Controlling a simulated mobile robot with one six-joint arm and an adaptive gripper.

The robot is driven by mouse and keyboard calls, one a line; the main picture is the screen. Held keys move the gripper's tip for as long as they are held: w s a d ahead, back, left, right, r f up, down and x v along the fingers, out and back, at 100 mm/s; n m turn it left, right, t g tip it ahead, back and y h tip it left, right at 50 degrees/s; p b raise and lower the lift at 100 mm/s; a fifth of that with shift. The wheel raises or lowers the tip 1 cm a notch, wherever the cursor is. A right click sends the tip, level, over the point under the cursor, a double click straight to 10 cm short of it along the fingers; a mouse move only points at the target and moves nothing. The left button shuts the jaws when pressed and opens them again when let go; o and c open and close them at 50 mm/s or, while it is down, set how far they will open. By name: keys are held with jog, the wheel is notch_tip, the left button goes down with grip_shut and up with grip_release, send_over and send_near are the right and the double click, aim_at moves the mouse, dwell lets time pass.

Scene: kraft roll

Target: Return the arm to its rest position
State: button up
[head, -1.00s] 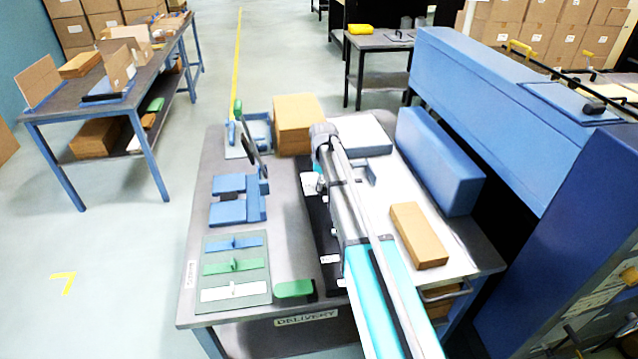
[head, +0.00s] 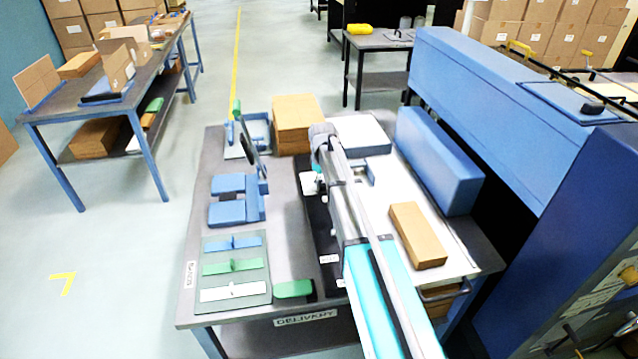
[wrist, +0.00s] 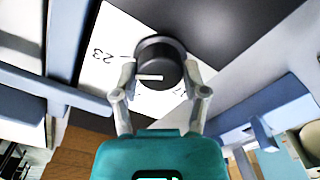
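In the wrist view, the two grey fingers of my gripper (wrist: 160,82) are spread apart, one on each side of a round black knob (wrist: 160,52) with a white pointer line. I see no object lifted between them; whether the pads touch the knob is unclear. Behind the knob is a white card (wrist: 105,52) with printed numbers, one reading 23. In the head view, my silver and teal arm (head: 350,215) reaches over the workbench (head: 290,235). The gripper's fingers are hidden there.
Left of my arm are blue blocks (head: 228,212), a mat (head: 236,292) with coloured strips and a green block (head: 293,289). A cardboard box (head: 297,122) stands behind. On the right are a brown box (head: 417,234) and a long blue block (head: 438,160).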

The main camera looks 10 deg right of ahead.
jog(key=o, duration=0.4)
jog(key=shift+s+d, duration=0.1)
jog(key=shift+o, duration=0.3)
jog(key=shift+r, duration=0.1)
